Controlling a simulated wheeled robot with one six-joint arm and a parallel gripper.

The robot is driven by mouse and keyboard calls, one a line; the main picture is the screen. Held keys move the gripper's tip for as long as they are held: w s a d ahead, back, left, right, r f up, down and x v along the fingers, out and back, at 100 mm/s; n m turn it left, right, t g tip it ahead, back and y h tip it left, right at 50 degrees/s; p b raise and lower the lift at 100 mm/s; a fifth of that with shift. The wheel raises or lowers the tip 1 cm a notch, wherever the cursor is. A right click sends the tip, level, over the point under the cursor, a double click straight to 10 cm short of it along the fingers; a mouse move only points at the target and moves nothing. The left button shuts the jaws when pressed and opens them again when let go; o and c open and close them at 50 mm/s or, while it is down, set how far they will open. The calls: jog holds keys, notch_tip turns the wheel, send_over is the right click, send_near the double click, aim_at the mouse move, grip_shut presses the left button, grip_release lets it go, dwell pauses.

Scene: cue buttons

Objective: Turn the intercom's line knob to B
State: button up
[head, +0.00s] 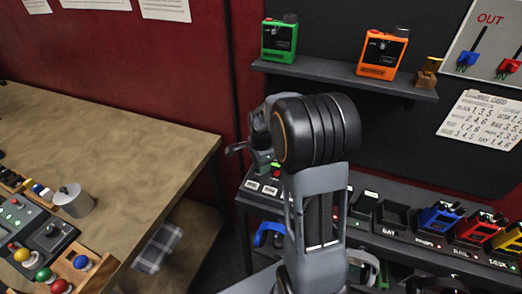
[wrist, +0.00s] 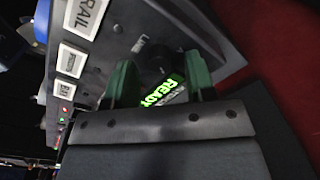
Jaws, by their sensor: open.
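The intercom (wrist: 215,40) is a grey panel in the wrist view, with a lit green READY display (wrist: 163,92). Its dark line knob (wrist: 150,66) sits above the display, beside a partly readable label. My gripper (wrist: 159,66) has its two green fingers apart, one on each side of the knob. I cannot tell whether either finger touches it. The knob's pointer and the letters around it are too dark to read. In the head view, my arm hides most of the intercom at the left end of the rack.
Above, a shelf (head: 345,82) carries a green radio (head: 280,40) and an orange radio (head: 382,52). A wooden table (head: 110,140) with controls stands at left.

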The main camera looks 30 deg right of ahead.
notch_tip(320, 180, up, 13)
jog(key=shift+s, duration=0.25)
jog(key=shift+f, duration=0.1)
dwell(0.5)
